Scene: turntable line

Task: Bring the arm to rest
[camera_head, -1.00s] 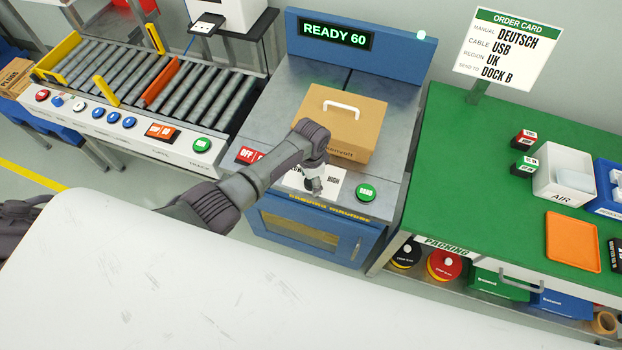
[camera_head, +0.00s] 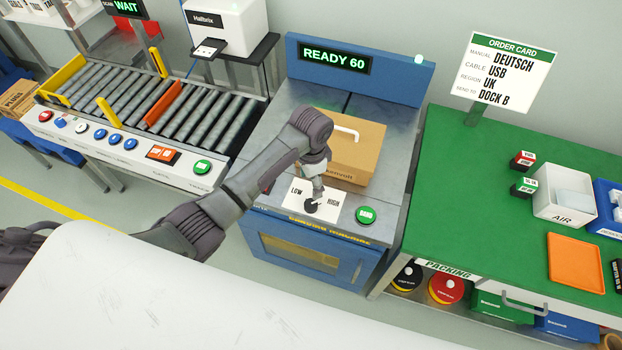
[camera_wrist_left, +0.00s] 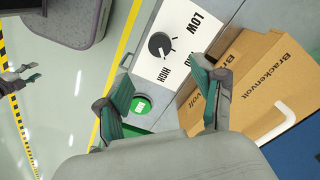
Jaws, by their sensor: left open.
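My left arm comes in from the left in the head view. Its open, empty left gripper (camera_head: 318,188) points down over the machine's front panel, in front of the cardboard box. In the left wrist view both green-padded fingers of this gripper (camera_wrist_left: 165,97) are spread apart with nothing held. A black knob (camera_wrist_left: 160,45) on the white LOW/HIGH plate (camera_wrist_left: 182,28) lies beyond the fingertips, clear of them. The knob also shows in the head view (camera_head: 312,206), just below the gripper.
The closed cardboard box (camera_head: 363,165) with a white handle stands on the machine under a READY 60 display (camera_head: 336,57). A green button (camera_head: 366,214) is right of the plate. A roller conveyor (camera_head: 160,105) is left, a green packing table (camera_head: 480,200) right.

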